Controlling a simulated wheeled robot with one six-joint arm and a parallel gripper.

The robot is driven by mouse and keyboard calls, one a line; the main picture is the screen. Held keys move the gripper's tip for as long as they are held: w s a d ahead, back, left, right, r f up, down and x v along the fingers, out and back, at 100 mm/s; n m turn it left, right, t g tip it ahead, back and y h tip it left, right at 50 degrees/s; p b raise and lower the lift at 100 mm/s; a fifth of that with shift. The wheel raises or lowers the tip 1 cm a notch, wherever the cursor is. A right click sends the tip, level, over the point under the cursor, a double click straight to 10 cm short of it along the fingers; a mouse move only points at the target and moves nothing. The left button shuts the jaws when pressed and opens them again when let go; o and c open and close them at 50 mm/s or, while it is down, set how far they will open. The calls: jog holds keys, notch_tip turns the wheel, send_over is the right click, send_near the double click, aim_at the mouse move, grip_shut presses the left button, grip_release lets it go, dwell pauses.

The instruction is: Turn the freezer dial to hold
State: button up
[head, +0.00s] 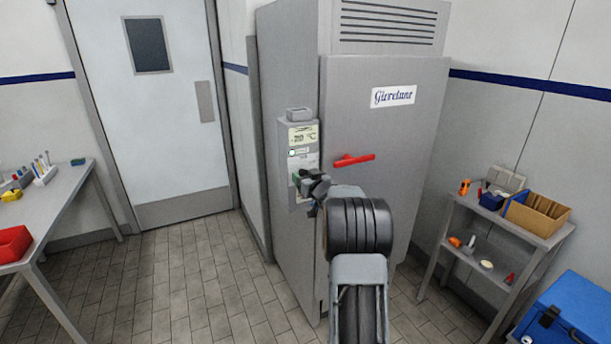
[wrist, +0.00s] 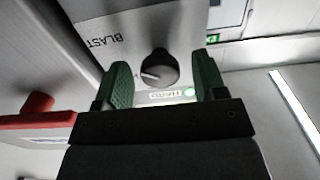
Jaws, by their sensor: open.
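The freezer dial (wrist: 159,69) is a round dark knob with a pale pointer line, which points left and slightly down in the wrist view. A "BLAST" label (wrist: 103,43) lies to its upper left. A small label (wrist: 167,95), too blurred to read surely, sits below it beside a lit green lamp (wrist: 190,91). My gripper (wrist: 162,64) is open, its green fingers on either side of the dial with visible gaps. In the head view my gripper (head: 304,180) is at the lower part of the control panel (head: 303,162) and hides the dial.
The grey freezer (head: 375,115) has a red door handle (head: 353,160) right of the panel, also at left in the wrist view (wrist: 38,112). A small grey box (head: 299,114) juts out above the panel. A shelf (head: 484,222) stands right, a table (head: 60,205) left.

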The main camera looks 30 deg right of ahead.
jog(key=shift+w, duration=0.15)
jog(key=c, duration=0.9)
jog(key=shift+f+n+b, duration=0.1)
jog(key=shift+n+b, duration=0.2)
jog(key=shift+b, duration=0.15)
jog(key=shift+d+n+b, duration=0.1)
jog(key=shift+n+b, duration=4.35)
jog(key=shift+n, duration=1.05)
